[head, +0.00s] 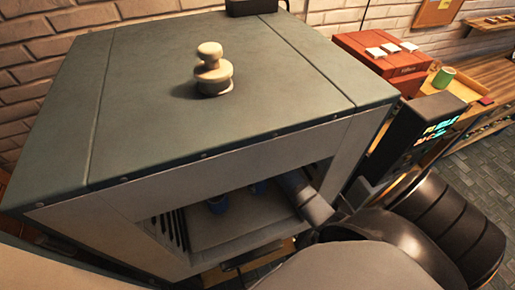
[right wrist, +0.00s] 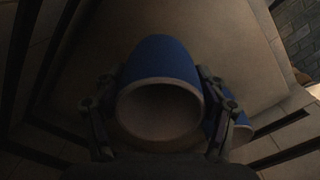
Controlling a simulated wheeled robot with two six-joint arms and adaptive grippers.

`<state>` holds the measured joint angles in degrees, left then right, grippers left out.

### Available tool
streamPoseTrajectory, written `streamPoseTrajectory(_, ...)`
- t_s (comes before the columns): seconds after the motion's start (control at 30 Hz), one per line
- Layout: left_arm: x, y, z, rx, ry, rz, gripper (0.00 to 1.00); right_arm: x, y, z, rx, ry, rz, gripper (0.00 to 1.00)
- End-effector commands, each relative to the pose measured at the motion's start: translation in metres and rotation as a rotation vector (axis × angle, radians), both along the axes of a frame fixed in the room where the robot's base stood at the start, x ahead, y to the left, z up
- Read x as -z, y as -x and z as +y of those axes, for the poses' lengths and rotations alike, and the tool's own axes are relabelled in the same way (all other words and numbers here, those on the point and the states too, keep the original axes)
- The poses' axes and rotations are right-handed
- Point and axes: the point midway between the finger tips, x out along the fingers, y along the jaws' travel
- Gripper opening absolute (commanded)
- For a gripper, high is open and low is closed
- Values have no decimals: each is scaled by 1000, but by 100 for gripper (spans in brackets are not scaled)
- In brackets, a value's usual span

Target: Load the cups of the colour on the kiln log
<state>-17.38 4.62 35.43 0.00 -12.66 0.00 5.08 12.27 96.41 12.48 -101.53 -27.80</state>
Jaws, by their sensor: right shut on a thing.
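The kiln (head: 230,150) is a large grey box with an open front chamber. My right arm reaches into it from the right in the head view; its fingers are hard to make out there. In the right wrist view my right gripper (right wrist: 157,82) is shut on a blue cup (right wrist: 158,58), with the cup's pale rim and dark mouth facing the camera. A second blue cup (right wrist: 211,128) shows partly behind the right finger. My left gripper is not in view.
A knobbed pale plug (head: 213,72) stands on the kiln top. A dark display panel (head: 433,128) with lit text is at the right. The chamber's walls and top edge surround my arm closely.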

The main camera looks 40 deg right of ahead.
Motion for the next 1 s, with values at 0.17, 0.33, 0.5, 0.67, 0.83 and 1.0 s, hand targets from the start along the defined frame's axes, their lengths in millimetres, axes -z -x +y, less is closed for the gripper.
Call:
streamPoseTrajectory(0.17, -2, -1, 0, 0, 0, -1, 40, 7, 1, 0, 1, -1, 2, 30)
streamPoseTrajectory(0.33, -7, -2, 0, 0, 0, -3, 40, 35, 1, 0, 0, -1, 3, 30)
streamPoseTrajectory(0.5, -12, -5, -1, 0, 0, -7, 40, 41, -4, -1, 0, 0, -1, 30)
streamPoseTrajectory(0.67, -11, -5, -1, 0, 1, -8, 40, 42, -4, -1, 0, 0, -1, 30)
streamPoseTrajectory(0.83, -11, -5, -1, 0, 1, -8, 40, 44, -3, -1, 0, 0, 0, 83)
streamPoseTrajectory(1.0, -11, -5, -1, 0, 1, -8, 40, 43, -3, -1, 0, 0, 0, 95)
